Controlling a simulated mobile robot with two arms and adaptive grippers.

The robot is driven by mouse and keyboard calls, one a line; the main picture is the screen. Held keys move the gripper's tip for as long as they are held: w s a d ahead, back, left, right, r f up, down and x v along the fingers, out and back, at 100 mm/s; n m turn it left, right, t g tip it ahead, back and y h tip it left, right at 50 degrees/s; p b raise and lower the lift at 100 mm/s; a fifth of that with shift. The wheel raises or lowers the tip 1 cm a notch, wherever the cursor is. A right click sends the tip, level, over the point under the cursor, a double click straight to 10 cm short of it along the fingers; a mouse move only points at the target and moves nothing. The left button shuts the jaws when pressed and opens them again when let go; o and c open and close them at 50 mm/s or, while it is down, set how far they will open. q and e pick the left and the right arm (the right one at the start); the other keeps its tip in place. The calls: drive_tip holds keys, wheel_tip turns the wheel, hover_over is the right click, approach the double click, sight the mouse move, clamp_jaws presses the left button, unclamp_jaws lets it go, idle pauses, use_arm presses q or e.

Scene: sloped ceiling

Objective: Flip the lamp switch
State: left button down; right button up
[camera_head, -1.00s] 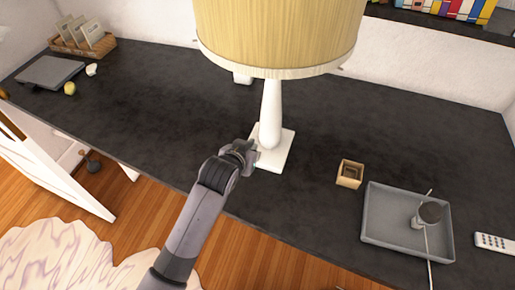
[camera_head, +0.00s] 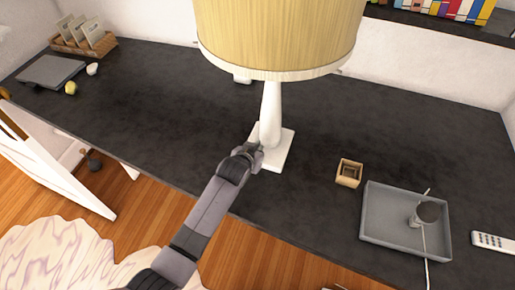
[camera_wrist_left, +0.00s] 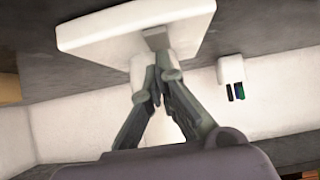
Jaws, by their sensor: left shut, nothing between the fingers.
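The lamp stands upright on the dark desk, with a yellowish pleated shade (camera_head: 275,38), a white stem (camera_head: 270,112) and a square white base (camera_head: 281,158). In the left wrist view the base (camera_wrist_left: 100,32) appears at the top, tilted, with a small grey switch (camera_wrist_left: 156,38) on it. My left gripper (camera_head: 256,150) is at the near left side of the base. Its fingers (camera_wrist_left: 156,84) are shut with nothing between them, just short of the switch in that picture; contact cannot be told. My right gripper is not in view.
A small wooden box (camera_head: 349,172), a grey tray (camera_head: 375,232) holding a dark-topped item (camera_head: 427,212), and a remote (camera_head: 493,242) lie to the right. A flat grey device (camera_head: 48,72) and a basket (camera_head: 85,46) are far left. The desk between is clear.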

use_arm(q)
drive_tip(key=shift+w+d+f, duration=0.1)
drive_tip(key=shift+w+f, duration=0.1)
drive_tip(key=shift+f, duration=0.15)
drive_tip(key=shift+s, duration=0.15)
drive_tip(key=shift+s+a+p, duration=0.2)
drive_tip(key=shift+s+p, duration=0.15)
drive_tip(key=shift+p, duration=0.1)
drive_tip(key=shift+s+a+f, duration=0.1)
drive_tip(key=shift+s, duration=0.25)
